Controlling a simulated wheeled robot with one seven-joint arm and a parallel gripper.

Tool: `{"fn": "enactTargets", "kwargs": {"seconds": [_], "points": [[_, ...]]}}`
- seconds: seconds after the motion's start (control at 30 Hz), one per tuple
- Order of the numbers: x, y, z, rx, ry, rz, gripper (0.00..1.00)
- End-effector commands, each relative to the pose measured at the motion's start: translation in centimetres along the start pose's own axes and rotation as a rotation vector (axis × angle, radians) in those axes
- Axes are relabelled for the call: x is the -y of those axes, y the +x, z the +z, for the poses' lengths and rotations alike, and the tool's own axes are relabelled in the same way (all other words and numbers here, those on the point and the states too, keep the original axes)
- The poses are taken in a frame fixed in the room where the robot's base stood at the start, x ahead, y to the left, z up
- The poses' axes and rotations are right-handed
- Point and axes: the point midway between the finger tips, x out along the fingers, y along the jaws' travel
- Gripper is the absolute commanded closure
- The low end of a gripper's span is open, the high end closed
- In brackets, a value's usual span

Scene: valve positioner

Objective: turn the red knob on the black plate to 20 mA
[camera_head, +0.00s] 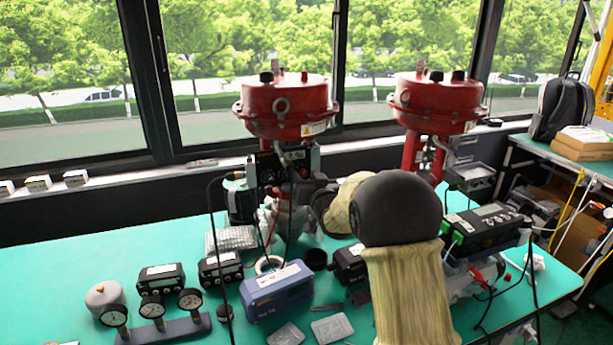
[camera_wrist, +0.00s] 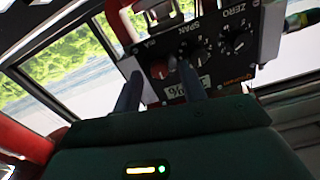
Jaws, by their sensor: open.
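In the wrist view the black plate (camera_wrist: 215,62) hangs tilted, with the words SPAN and ZERO and several black knobs. The red knob (camera_wrist: 160,71) is at its left end, near small lettering that I cannot read for certain. My gripper (camera_wrist: 161,70) is open, its two dark fingers reaching up to the plate. The red knob shows between the fingertips. I cannot tell whether either finger touches it. The knob's pointer is too small to read. In the head view the plate (camera_head: 264,172) is seen edge-on under the left red actuator, and my arm hides the gripper.
Two red actuators, left (camera_head: 287,105) and right (camera_head: 435,100), stand at the window. The green table (camera_head: 50,275) holds gauges (camera_head: 152,307), a blue box (camera_head: 276,292) and black devices. Dark cables hang near the plate. The table's left side has free room.

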Motion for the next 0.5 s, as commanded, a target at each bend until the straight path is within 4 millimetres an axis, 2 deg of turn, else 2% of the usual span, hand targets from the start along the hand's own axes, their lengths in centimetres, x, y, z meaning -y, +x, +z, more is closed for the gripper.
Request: {"fn": "enactTargets", "kwargs": {"seconds": [0.33, 0.37, 0.5], "points": [[0.0, 0.54, -0.02, -0.001, 0.0, 0.0, 0.58], [0.0, 0.54, -0.02, -0.001, 0.0, 0.0, 0.6], [-0.01, 0.53, -0.03, -0.001, 0.0, 0.0, 0.88]]}}
